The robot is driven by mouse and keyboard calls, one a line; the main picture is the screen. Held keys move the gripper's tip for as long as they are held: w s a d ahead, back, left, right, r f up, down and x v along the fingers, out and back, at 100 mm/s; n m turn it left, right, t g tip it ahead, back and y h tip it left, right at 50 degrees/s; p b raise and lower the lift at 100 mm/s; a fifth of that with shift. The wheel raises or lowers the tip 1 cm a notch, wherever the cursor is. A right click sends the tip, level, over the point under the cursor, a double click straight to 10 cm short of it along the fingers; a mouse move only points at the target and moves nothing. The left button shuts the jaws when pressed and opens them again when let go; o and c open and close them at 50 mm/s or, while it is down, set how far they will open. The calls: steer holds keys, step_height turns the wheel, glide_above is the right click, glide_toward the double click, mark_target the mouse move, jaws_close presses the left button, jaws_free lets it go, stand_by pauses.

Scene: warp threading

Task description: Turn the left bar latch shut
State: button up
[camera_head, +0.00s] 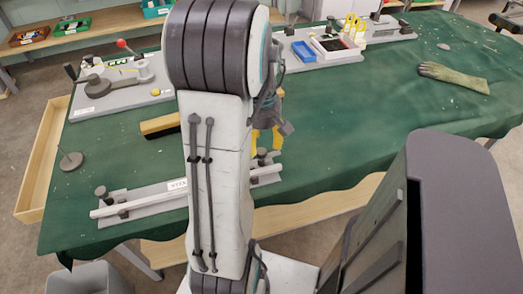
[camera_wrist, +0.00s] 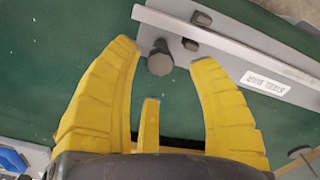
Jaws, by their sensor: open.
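A pale steel bar (camera_head: 130,205) lies along a grey base plate (camera_head: 160,209) at the table's near edge. A dark latch knob (camera_head: 101,192) stands at the plate's left end, and another latch (camera_head: 262,155) is near its right end. My gripper (camera_wrist: 165,52) is open, its yellow fingers spread on both sides of a dark round latch knob (camera_wrist: 160,62) beside the bar (camera_wrist: 225,45). I see no contact, and the height gap is unclear. In the head view, my arm hides the plate's middle, and the yellow fingers show near the right end.
A grey fixture with a red-tipped lever (camera_head: 122,78) stands at the back left. A blue tray (camera_head: 303,51) is at the back. A glove-like hand (camera_head: 453,77) lies at the right. A thin pin on a round base (camera_head: 70,160) stands at the left. Green cloth right of centre is clear.

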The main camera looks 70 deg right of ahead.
mark_target(261, 151)
steer(key=shift+f, duration=1.6)
jaws_close()
